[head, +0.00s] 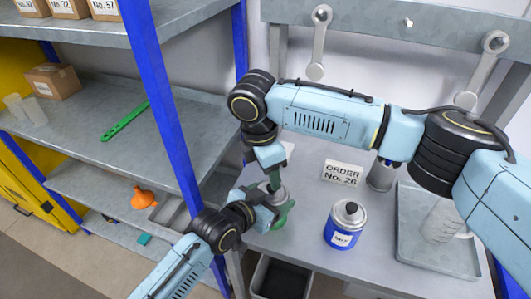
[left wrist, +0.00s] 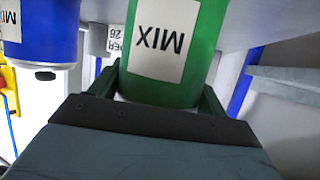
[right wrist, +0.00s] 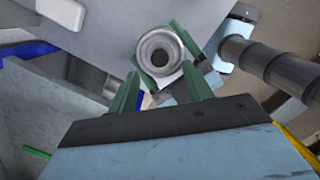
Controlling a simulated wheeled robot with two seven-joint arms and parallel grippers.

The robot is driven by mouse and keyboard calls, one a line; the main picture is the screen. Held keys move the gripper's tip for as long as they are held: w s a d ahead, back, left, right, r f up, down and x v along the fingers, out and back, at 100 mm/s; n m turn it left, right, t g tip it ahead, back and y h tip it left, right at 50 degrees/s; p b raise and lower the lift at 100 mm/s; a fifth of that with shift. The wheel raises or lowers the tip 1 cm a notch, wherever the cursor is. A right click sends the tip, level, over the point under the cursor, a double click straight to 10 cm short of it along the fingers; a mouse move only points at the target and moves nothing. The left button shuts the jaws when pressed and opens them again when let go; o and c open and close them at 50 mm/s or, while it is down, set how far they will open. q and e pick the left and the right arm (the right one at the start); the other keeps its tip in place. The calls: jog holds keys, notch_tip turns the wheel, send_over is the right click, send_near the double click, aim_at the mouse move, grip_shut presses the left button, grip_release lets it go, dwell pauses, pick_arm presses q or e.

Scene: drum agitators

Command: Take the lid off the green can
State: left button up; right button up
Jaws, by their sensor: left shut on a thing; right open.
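The green can (head: 281,219) stands at the left end of the grey bench, partly hidden by my grippers. Its white MIX label (left wrist: 162,40) faces the left wrist camera. My left gripper (left wrist: 160,88) is shut on the can's side, one finger on each side. In the right wrist view the can's round grey top (right wrist: 160,50) shows a dark middle, which looks like a lid with a knob. My right gripper (right wrist: 159,75) is open and empty, its fingers pointing down at the top from above. In the head view my right gripper (head: 273,182) hides much of the top.
A blue can (head: 343,228) with a black knob stands to the right on the bench. An ORDER No. 26 card (head: 342,173) is behind it. A grey tray (head: 412,252) holding a clear vessel (head: 440,222) is at the far right. Shelving with a blue post (head: 163,103) stands left.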

jog(key=shift+w+d+f, duration=0.1)
jog(key=shift+d+f, duration=0.1)
jog(key=shift+f, duration=1)
jog(key=shift+w+d+f, duration=0.1)
jog(key=shift+d+f, duration=0.05)
jog(key=shift+f, duration=1)
grip_shut()
jog(key=shift+r, duration=0.25)
jog(key=shift+r, duration=0.9)
jog(key=shift+r, duration=0.1)
jog(key=shift+r, duration=1.95)
pick_arm(q)
jog(key=o, duration=1.4)
